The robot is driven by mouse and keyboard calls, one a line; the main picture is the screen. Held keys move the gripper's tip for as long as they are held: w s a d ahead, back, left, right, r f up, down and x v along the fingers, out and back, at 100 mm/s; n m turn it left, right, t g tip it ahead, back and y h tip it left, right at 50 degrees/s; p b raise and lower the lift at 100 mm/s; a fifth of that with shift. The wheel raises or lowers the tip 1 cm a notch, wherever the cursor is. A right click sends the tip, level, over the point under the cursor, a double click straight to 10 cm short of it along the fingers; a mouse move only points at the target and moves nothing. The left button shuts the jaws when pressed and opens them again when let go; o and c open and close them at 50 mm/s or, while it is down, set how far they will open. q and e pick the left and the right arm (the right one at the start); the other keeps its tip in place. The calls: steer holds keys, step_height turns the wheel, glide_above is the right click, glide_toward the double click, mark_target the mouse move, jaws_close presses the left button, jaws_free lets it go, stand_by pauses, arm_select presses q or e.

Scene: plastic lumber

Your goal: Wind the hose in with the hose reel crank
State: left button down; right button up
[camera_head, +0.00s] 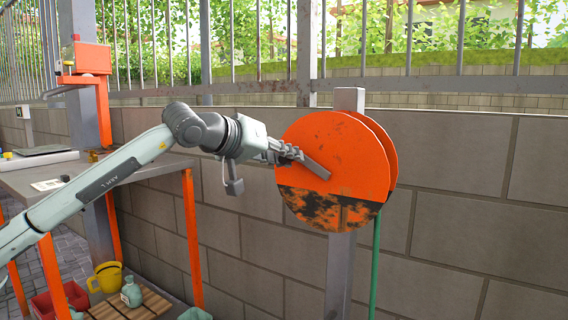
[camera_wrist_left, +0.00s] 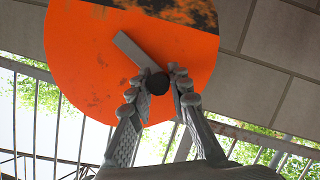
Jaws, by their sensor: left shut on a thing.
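The hose reel (camera_head: 335,165) is an orange disc with dark worn paint on its lower part, mounted on a grey post (camera_head: 341,270). A grey crank arm (camera_head: 316,167) crosses its front face. The green hose (camera_head: 375,265) hangs straight down from the reel's right side. My left gripper (camera_head: 292,153) is at the upper left of the reel face. In the left wrist view, its fingers (camera_wrist_left: 166,88) are closed around the dark round crank knob (camera_wrist_left: 157,84) at the end of the crank arm (camera_wrist_left: 130,50). My right gripper is in neither view.
A grey-topped workbench (camera_head: 90,175) with orange legs stands at the left. A block wall (camera_head: 460,190) topped by a metal fence runs behind the reel. Space right of the reel is clear.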

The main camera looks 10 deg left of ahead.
arm_select(q)
steer(key=shift+s+d+r+m+y, duration=0.25)
steer(key=shift+d+r+m+y, duration=0.3)
steer(key=shift+r+m, duration=0.3)
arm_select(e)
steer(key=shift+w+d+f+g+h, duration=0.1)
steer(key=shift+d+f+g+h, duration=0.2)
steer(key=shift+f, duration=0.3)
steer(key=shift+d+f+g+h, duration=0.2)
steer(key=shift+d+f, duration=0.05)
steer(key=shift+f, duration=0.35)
arm_select(q)
steer(key=shift+f, duration=0.1)
steer(key=c, duration=1.4)
jaws_free()
steer(key=v, duration=1.2)
steer(key=shift+f, duration=0.1)
